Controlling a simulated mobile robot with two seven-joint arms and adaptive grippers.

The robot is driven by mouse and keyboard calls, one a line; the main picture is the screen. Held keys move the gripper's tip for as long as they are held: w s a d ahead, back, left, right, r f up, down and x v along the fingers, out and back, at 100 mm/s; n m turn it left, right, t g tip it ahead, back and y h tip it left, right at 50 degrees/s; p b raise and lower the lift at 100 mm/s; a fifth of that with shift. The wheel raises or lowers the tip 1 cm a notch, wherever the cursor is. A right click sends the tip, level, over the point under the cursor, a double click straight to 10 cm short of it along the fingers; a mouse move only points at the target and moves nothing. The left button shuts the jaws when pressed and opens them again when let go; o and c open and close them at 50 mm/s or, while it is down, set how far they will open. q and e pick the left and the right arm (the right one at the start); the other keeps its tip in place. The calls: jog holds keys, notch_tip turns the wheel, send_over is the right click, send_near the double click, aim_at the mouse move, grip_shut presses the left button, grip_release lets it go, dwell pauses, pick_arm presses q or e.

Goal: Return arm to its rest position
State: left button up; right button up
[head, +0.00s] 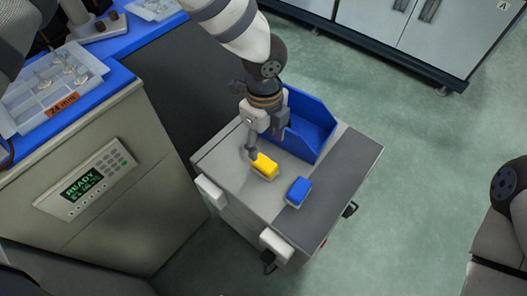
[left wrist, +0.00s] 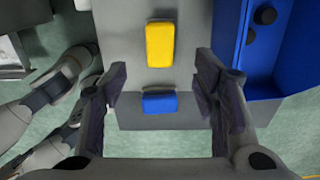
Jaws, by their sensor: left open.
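My left gripper (head: 250,148) is over the top of a grey cart (head: 338,178) in the head view. In the left wrist view the left gripper (left wrist: 160,98) is open, with its two fingers wide apart and nothing held. A yellow block (head: 264,166) lies on the cart top just by the fingertips; it also shows in the left wrist view (left wrist: 160,45). A blue block (head: 299,191) lies nearer the front of the cart and shows between the fingers in the left wrist view (left wrist: 159,103). My right gripper is not seen; only part of my right arm shows at the right edge.
A blue bin (head: 310,125) stands at the back of the cart top. At left, a bench with a display panel (head: 85,180) carries a tray (head: 52,88) with small glass items. White cabinets (head: 400,35) stand at the back. Green floor right of the cart is clear.

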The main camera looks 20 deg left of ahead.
pick_arm(q)
jog(key=shift+r, duration=0.6)
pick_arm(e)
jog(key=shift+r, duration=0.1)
pick_arm(q)
jog(key=s+f+n+g+h+p, duration=0.1)
jog(key=s+f+n+p, duration=0.2)
jog(key=s+n, duration=0.7)
jog(key=s+f+n+g+h+p, duration=0.2)
jog(key=s+f+n, duration=0.15)
jog(key=s, duration=1.15)
jog(key=s+a+r+n+y+p, duration=0.2)
jog(key=s+a+r+n+y, duration=0.1)
jog(key=s+a+n, duration=0.6)
jog(key=s, duration=0.3)
jog(key=shift+s+a+t, duration=0.25)
jog(key=shift+a+t, duration=0.05)
jog(key=shift+a, duration=0.1)
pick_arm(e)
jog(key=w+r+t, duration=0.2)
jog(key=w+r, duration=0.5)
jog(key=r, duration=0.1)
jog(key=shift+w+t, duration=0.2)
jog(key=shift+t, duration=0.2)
pick_arm(q)
jog(key=shift+r, duration=0.1)
